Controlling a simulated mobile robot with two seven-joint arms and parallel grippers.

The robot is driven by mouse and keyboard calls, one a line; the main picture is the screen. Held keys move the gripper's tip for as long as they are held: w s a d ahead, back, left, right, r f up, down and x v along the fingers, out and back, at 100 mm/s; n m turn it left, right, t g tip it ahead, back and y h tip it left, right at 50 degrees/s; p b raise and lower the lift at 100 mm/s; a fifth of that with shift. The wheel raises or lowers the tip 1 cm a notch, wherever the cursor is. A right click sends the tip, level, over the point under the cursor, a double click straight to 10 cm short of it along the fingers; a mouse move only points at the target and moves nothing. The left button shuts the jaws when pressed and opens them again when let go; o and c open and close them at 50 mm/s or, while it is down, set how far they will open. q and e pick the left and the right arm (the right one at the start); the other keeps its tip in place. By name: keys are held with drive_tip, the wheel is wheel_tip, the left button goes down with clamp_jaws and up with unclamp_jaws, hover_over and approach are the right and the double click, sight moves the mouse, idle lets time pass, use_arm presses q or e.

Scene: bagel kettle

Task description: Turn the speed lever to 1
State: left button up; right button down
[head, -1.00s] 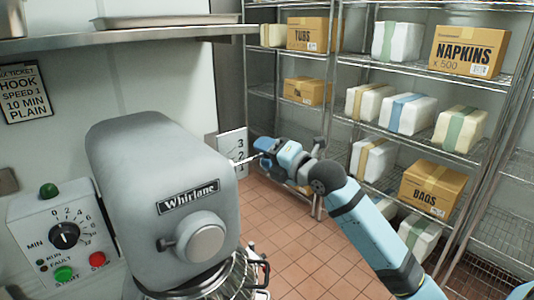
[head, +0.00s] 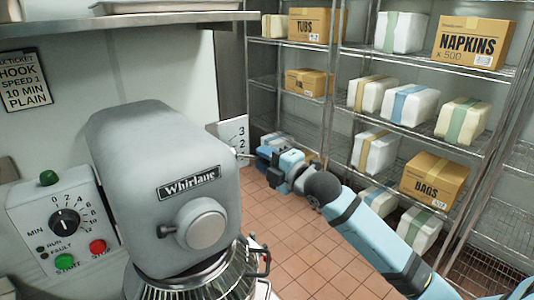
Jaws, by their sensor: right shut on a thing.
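The grey mixer (head: 150,150) marked Whirlane stands in the middle left. The speed plate (head: 236,136) with the numbers 3, 2 and 1 shows at its right side; the 1 is partly hidden. The thin speed lever (head: 246,156) sticks out from the mixer's right side at about the lower numbers, and its exact setting is hard to read. My right gripper (head: 262,157) is shut on the lever's end, which its blue fingers hide. My left gripper is not in view.
A control box (head: 62,222) with a timer dial and green and red buttons is at the left. A job ticket (head: 24,80) on the wall reads speed 1, 10 min. A wire shelf (head: 420,150) with boxes stands behind my right arm. Tiled floor is clear between.

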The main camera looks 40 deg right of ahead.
drive_tip(key=shift+f, duration=0.1)
drive_tip(key=c, duration=0.8)
unclamp_jaws()
drive_tip(key=shift+c, duration=0.2)
drive_tip(key=r+b+v, duration=0.1)
drive_tip(key=b+v, duration=0.2)
drive_tip(key=v, duration=1)
drive_tip(key=shift+s+f, duration=0.4)
